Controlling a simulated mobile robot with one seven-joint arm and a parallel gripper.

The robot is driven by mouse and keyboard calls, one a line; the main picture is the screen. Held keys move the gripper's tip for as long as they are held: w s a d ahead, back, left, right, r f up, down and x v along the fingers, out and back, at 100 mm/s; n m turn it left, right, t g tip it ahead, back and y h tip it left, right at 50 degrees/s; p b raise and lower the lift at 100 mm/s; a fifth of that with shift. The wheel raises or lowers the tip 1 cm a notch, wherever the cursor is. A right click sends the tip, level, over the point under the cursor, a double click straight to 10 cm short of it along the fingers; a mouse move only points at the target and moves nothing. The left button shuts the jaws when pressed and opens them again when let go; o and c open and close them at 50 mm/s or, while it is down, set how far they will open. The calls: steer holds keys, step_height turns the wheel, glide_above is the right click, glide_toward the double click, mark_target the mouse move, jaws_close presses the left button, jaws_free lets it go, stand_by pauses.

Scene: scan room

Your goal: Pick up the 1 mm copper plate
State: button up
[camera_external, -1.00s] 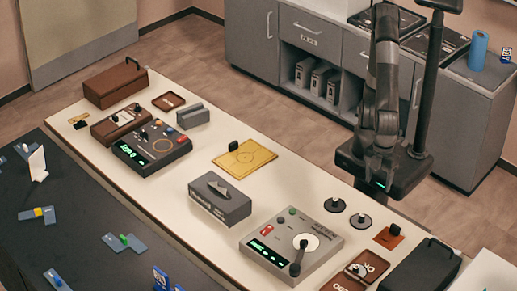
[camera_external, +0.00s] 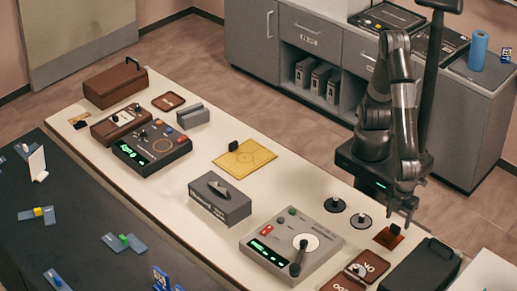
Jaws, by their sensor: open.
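A small copper-coloured square plate (camera_external: 380,240) with a black block-shaped knob (camera_external: 394,230) on it lies flat on the cream bench, towards its right end. It looks like the copper plate, but its thickness cannot be read. My gripper (camera_external: 399,217) points down just above the plate and its knob. The jaws are open and empty. A gap seems to remain between the fingertips and the knob, though its exact size is hard to tell at this scale.
A grey control box (camera_external: 268,230) stands further left. A yellow plate (camera_external: 243,158) lies mid-bench.

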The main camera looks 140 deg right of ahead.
mark_target(396, 226)
steer(key=shift+d+f, duration=0.1)
steer(key=shift+f, duration=1.9)
steer(key=shift+c, duration=0.4)
steer(key=c, duration=1)
steer(key=shift+r, duration=0.1)
